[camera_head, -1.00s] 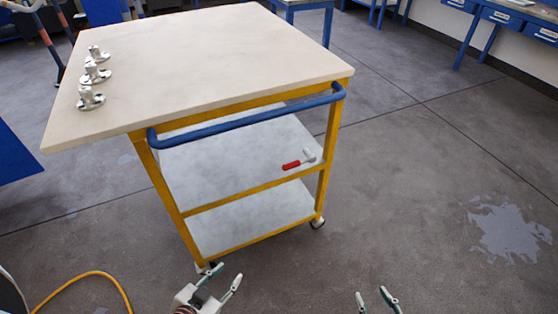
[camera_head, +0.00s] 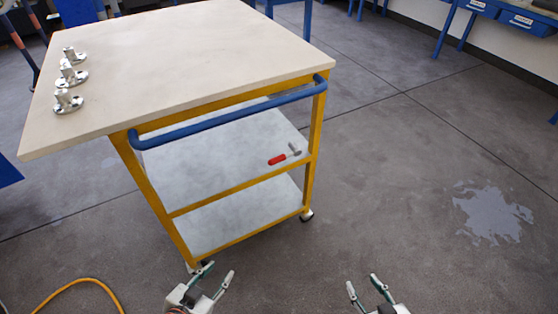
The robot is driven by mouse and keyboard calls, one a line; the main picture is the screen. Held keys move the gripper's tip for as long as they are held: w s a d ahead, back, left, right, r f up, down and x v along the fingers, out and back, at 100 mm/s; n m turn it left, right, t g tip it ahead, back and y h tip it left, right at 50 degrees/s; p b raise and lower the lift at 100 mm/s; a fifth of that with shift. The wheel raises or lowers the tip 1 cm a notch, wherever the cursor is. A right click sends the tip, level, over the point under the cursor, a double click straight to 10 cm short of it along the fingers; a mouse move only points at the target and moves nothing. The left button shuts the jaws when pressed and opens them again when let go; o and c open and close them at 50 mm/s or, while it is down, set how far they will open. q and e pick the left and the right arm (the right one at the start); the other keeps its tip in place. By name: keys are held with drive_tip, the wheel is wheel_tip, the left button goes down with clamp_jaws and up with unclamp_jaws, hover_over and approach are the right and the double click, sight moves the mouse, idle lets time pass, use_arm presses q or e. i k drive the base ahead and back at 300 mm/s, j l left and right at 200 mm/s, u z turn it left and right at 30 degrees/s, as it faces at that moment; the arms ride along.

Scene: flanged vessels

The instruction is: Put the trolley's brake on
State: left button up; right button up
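The trolley has a yellow frame (camera_head: 150,190), a pale top (camera_head: 190,60) and a blue push handle (camera_head: 235,113) facing me. A red-handled lever with a grey end (camera_head: 278,159) shows at the right front edge of the middle shelf. My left gripper (camera_head: 219,273) is open and empty, low in front of the left front leg. My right gripper (camera_head: 362,284) is open and empty over the floor, right of the trolley.
Several metal flanged vessels (camera_head: 68,80) stand along the left edge of the trolley top. An orange hose (camera_head: 82,281) lies on the floor at lower left. Blue benches (camera_head: 490,12) stand at upper right. The floor right of the trolley is clear, with a pale stain (camera_head: 492,214).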

sight(296, 151)
drive_tip(key=i+j+z, duration=0.75)
drive_tip(key=j, duration=0.15)
